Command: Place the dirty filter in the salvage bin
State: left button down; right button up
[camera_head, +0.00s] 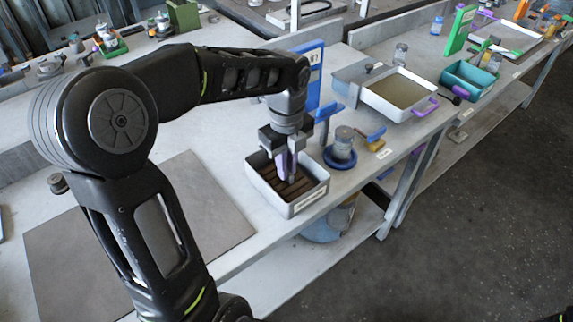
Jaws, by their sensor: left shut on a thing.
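My left gripper (288,172) points down over a white open bin (309,203) with a label on its front wall, near the table's front edge. The gripper is shut on an upright purple piece (281,164), which looks like the grip of the brown slatted dirty filter (296,190). The filter is low inside the bin's walls; whether it rests on the bottom cannot be told. The fingers and the purple piece hide part of it. My right gripper is not in view.
A blue board (312,75) stands behind the bin. A jar on a blue dish (341,156) is just right of it. Farther right are a white tray with a purple handle (398,93) and a teal bin (468,80). A grey-brown mat (130,235) lies left.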

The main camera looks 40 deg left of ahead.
pick_arm(q)
jog(key=shift+f, duration=0.15)
jog(key=c, duration=1.5)
grip_release()
jog(key=shift+o, duration=0.2)
jog(key=shift+r, duration=0.25)
notch_tip(320, 180, up, 12)
jog(key=p, duration=0.2)
